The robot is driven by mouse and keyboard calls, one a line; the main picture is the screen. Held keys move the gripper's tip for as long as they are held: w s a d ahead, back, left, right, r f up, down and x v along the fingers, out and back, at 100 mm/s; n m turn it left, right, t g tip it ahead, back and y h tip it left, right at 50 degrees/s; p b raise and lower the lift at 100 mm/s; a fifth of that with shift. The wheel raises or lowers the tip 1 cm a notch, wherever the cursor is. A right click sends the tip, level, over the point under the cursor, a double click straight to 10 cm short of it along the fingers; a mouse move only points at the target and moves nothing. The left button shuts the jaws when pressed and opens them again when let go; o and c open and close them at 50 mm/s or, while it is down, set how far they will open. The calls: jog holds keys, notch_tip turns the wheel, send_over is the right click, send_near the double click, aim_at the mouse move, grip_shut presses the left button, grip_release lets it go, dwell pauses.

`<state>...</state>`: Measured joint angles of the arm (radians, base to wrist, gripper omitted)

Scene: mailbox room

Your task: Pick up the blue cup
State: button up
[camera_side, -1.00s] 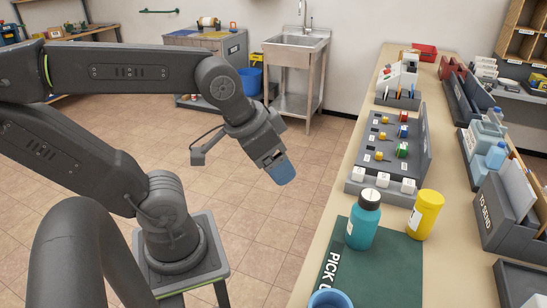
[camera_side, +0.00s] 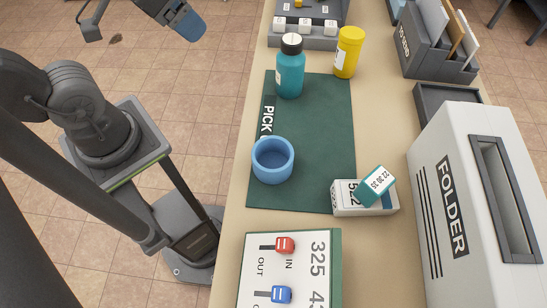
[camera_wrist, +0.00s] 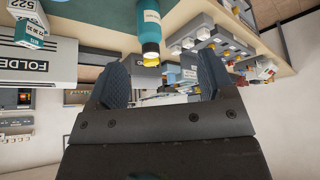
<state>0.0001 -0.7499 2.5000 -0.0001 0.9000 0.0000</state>
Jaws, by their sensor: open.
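The blue cup (camera_side: 273,160) stands upright on the green mat (camera_side: 318,180) marked "PICK", near the mat's left edge in the side view. My gripper (camera_side: 187,24) is at the top left of the side view, out over the floor and well apart from the cup. In the wrist view my gripper (camera_wrist: 160,82) has its two fingers spread, with nothing held between them. I do not see the cup in the wrist view.
A teal bottle (camera_side: 290,70) with a black cap stands at the mat's top edge, beside a yellow bottle (camera_side: 348,52). A box with a teal block (camera_side: 376,186) lies at the mat's right. A switch panel (camera_side: 288,270) and white folder box (camera_side: 470,200) stand nearer.

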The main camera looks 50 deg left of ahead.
jog(key=shift+o, duration=0.3)
jog(key=o, duration=0.4)
jog(key=m+g, duration=0.6)
jog(key=m, duration=1.4)
send_over(272, 165)
jog(key=f, duration=1.8)
jog(key=shift+w+a+f, duration=0.2)
jog(key=shift+w+a, duration=0.05)
jog(key=shift+s+d+f, duration=0.15)
jog(key=shift+f, duration=1.2)
jog(key=shift+s+d+f, duration=0.1)
jog(key=shift+f, duration=1.2)
